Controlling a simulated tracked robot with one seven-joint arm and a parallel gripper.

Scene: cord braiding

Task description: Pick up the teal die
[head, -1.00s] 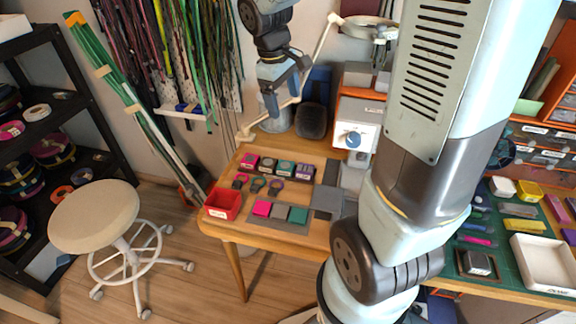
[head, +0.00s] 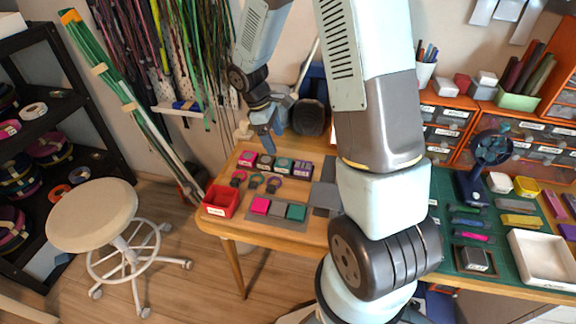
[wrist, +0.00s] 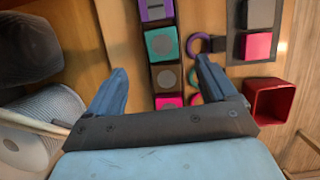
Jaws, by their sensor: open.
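A teal block with a round grey face (head: 283,164) sits in the back row on the wooden table, between a brown block and a purple block. It also shows in the wrist view (wrist: 163,44), upper middle. A plain teal block (head: 296,212) lies at the right end of the grey mat in the front row. I cannot tell for certain which is the die; the round-faced one looks likelier. My gripper (head: 270,138) hangs over the back row, fingers down. In the wrist view my gripper (wrist: 160,70) is open and empty, its fingers spread either side of the row, apart from the blocks.
A pink block (head: 247,158) and a purple block (head: 302,169) end the back row. Several rings (head: 255,182) lie in front. A red bin (head: 221,201) stands at the table's left corner. A dark rounded object (head: 308,117) and a pale cylinder (wrist: 40,120) stand behind.

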